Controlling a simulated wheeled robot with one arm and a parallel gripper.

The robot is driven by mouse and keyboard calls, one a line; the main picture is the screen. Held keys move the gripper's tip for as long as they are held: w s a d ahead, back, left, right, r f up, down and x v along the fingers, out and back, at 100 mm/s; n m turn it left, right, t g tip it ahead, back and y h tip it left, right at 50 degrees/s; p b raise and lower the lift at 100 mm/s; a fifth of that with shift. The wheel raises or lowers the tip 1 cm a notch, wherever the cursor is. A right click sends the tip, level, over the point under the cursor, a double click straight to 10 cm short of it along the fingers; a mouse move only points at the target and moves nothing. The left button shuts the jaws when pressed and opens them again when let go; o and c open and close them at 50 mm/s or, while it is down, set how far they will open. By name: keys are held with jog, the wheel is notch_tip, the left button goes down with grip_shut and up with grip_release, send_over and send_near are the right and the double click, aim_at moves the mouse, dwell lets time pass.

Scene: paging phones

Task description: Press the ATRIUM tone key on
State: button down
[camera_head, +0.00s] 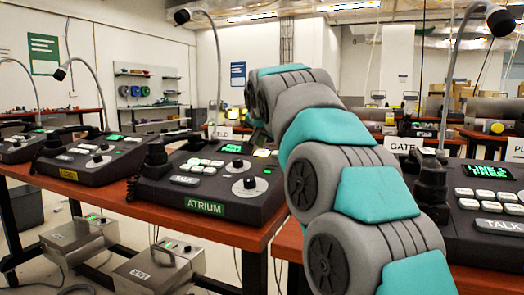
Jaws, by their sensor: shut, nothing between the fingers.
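The ATRIUM console (165,192) is a dark sloped desk unit on a wooden table, left of my arm. Its green ATRIUM label (205,207) is on the front edge. Several pale keys (200,164) sit in its middle, with a wide grey key (185,180) below them. A green-lit display (232,148) is at the back, and a round dial (250,184) is at the right. The key markings are too small to read, so I cannot tell which is the tone key. My teal and grey arm covers the console's right rear; my gripper is hidden behind it.
A gooseneck microphone (218,80) rises behind the ATRIUM console. Another console (95,160) with a yellow label stands to the left. A console with a TALK key (498,226) is at the right, near a GATE sign (403,146). Metal boxes (160,272) sit below the table.

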jog(key=shift+s+a+r+p, duration=0.1)
jog(key=shift+s+r+p, duration=0.15)
jog(key=shift+r+p, duration=0.55)
jog(key=shift+s+a+r+p, duration=0.1)
jog(key=shift+s+r+p, duration=0.2)
jog(key=shift+r, duration=0.85)
jog(key=shift+s+a+r+p, duration=0.1)
jog(key=shift+s+r+p, duration=0.05)
jog(key=shift+r+p, duration=0.65)
jog(key=shift+r, duration=0.1)
